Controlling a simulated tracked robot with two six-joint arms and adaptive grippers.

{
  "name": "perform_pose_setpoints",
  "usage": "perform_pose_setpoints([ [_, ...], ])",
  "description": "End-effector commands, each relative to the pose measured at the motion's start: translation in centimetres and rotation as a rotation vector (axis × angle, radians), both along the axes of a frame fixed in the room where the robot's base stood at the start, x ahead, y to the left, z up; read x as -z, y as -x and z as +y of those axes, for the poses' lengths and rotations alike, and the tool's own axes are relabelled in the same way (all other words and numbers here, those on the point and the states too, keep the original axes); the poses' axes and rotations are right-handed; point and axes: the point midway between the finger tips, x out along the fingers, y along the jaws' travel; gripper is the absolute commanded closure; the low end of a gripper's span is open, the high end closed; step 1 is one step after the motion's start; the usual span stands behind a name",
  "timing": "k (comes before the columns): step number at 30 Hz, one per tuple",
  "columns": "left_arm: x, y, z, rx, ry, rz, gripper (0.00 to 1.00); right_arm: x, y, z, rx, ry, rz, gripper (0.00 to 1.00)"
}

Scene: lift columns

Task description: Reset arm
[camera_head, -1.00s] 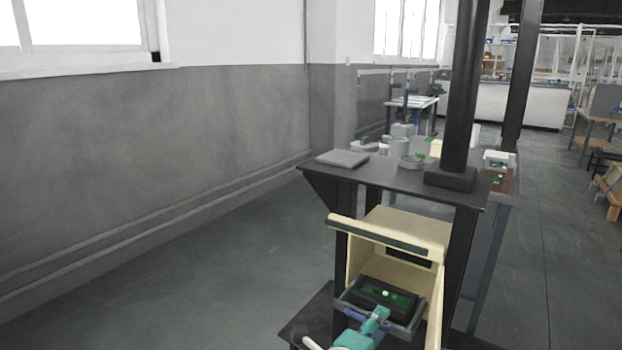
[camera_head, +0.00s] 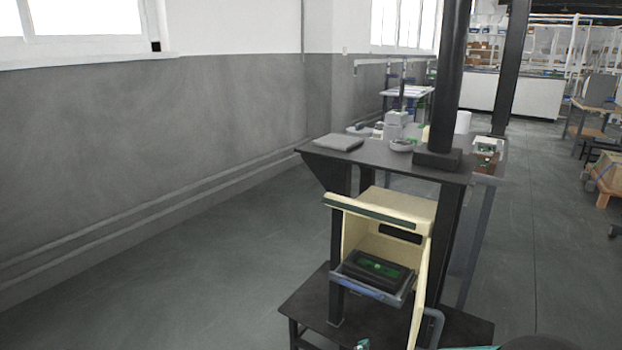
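A small teal tip (camera_head: 362,344), which looks like part of my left gripper, shows at the bottom edge below the beige box. The rest of it is cut off, so I cannot tell whether it is open or shut. My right gripper is not in view. The beige open-fronted box (camera_head: 400,203) stands on the lower shelf of a dark stand. A grey-blue tray (camera_head: 372,290) sits at its opening and holds a black case with a green board (camera_head: 380,267). The tip is apart from the tray.
The dark upper shelf (camera_head: 318,150) carries a flat grey pad (camera_head: 339,142) and a thick black post (camera_head: 447,90). Tables and shelving stand behind. The floor (camera_head: 190,290) left of the stand is clear up to the grey wall.

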Motion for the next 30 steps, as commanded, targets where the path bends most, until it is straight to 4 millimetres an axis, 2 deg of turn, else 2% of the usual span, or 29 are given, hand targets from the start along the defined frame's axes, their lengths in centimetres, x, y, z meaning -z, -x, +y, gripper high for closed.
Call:
perform_pose_setpoints([
  [1,0.0,0.0,0.0,0.0,0.0,0.0,1.0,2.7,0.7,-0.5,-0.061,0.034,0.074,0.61],
  [5,0.0,0.0,0.0,0.0,0.0,0.0,1.0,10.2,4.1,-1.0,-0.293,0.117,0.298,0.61],
  [6,0.0,0.0,0.0,0.0,0.0,0.0,1.0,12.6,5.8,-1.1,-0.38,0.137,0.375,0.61],
  [9,0.0,0.0,0.0,0.0,0.0,0.0,1.0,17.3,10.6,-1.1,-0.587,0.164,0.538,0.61],
  [12,0.0,0.0,0.0,0.0,0.0,0.0,1.0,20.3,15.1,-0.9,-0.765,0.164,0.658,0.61],
  [15,0.0,0.0,0.0,0.0,0.0,0.0,1.0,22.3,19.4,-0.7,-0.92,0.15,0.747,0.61],
  [21,0.0,0.0,0.0,0.0,0.0,0.0,1.0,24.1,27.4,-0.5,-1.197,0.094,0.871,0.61],
  [22,-1.6,0.0,0.0,-0.001,0.0,0.001,1.0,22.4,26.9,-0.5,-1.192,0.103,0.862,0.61],
  [30,-8.0,0.0,0.0,0.0,0.0,0.0,1.0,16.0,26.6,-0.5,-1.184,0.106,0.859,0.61],
])
